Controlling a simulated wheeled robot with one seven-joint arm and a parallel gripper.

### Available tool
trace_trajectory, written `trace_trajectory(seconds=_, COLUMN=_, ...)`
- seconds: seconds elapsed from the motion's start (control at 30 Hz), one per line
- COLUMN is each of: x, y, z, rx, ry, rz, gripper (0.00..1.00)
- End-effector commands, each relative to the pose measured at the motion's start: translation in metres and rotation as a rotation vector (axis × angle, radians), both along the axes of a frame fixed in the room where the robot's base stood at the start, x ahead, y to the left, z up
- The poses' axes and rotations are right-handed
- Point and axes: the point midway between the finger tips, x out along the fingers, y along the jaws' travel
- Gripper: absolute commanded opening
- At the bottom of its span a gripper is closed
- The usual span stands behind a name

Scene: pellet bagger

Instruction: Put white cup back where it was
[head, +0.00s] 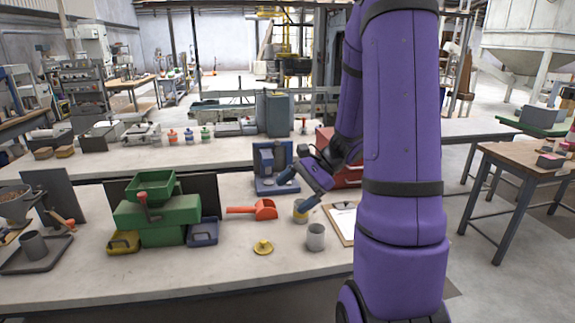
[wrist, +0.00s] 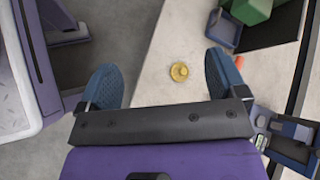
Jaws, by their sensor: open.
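A white-grey cup (head: 315,237) stands upright on the near bench in the head view, in front of the clipboard's left edge. My gripper (head: 297,190) is open, with its blue fingers apart, above and behind the cup as seen there. No cup shows between the fingers. In the wrist view my open gripper (wrist: 162,80) has bare bench and a small yellow knobbed lid (wrist: 179,72) between its fingers, further off. The white cup does not show in the wrist view.
An orange scoop (head: 258,210), the yellow lid (head: 263,247) and a green machine (head: 160,212) lie leftward. A blue device (head: 272,165) stands behind.

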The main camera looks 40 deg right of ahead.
Motion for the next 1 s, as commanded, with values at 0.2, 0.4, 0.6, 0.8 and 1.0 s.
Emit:
trace_trajectory(seconds=0.2, x=-0.018, y=0.059, z=0.050, rx=-0.227, ry=-0.084, rz=0.302, gripper=0.91)
trace_trajectory(seconds=0.4, x=-0.045, y=0.099, z=0.085, rx=-0.447, ry=-0.178, rz=0.552, gripper=0.91)
trace_trajectory(seconds=0.6, x=-0.075, y=0.128, z=0.115, rx=-0.681, ry=-0.296, rz=0.776, gripper=0.91)
trace_trajectory(seconds=0.8, x=-0.106, y=0.147, z=0.143, rx=-0.928, ry=-0.438, rz=0.967, gripper=0.91)
trace_trajectory(seconds=1.0, x=-0.132, y=0.156, z=0.165, rx=-1.142, ry=-0.573, rz=1.094, gripper=0.91)
